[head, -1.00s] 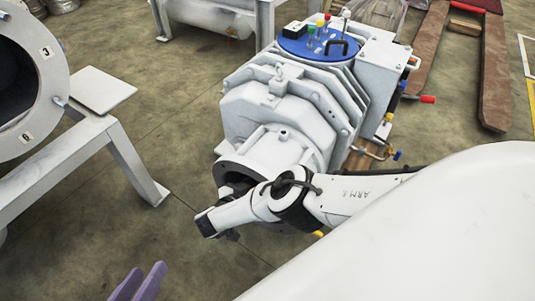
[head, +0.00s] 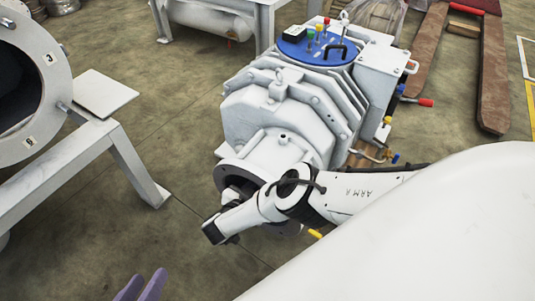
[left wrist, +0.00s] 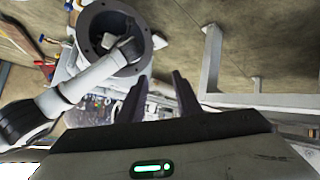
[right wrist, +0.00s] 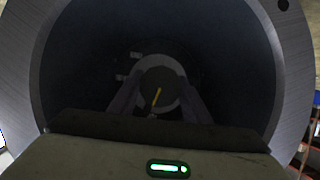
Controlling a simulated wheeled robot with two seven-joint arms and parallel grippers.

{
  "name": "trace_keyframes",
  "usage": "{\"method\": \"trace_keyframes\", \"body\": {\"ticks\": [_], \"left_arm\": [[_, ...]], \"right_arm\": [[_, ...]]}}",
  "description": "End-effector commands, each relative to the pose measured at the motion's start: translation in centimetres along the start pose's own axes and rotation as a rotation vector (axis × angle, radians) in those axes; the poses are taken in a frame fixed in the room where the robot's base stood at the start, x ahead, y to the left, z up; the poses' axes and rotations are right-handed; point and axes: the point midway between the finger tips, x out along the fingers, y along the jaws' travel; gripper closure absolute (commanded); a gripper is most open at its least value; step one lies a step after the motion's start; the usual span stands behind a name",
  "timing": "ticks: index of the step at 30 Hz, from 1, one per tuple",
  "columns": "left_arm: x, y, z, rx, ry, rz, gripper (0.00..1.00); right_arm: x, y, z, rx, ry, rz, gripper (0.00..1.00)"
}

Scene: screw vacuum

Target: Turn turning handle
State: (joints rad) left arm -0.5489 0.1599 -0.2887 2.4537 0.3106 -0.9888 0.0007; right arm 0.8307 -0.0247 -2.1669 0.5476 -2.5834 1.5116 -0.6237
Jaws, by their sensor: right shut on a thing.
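The white pump (head: 285,115) stands in the middle of the head view, its round flange opening (head: 228,172) facing front left. In the right wrist view I look down the dark bore (right wrist: 90,70) at a pale round turning handle (right wrist: 158,78) with a yellow mark. My right gripper (right wrist: 159,92) reaches into the bore with a finger on each side of the handle, shut on it. In the head view its fingers are hidden at the flange. My left gripper (head: 147,276) is at the bottom left, away from the pump. In the left wrist view (left wrist: 159,80) its fingers are apart and empty.
A white steel frame (head: 120,155) with a large flanged cylinder (head: 50,65) stands on the left. A blue panel (head: 315,45) with coloured knobs tops the pump. The floor (head: 170,240) between frame and pump is clear.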

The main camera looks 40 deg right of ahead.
Motion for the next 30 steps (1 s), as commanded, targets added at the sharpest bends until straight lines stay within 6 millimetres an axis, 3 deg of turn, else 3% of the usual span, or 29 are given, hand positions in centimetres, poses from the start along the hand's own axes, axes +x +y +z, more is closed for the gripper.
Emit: {"method": "trace_keyframes", "body": {"ticks": [15, 30], "left_arm": [[0.4, -1.3, 1.6, 0.013, -0.075, -0.043, 0.69], [0.4, -1.4, 1.5, 0.016, -0.076, -0.047, 0.69]], "right_arm": [[-0.1, 0.1, 0.1, 0.368, -0.003, -0.154, 0.79], [-0.2, 0.1, 0.2, 0.503, -0.003, -0.209, 0.79]]}}
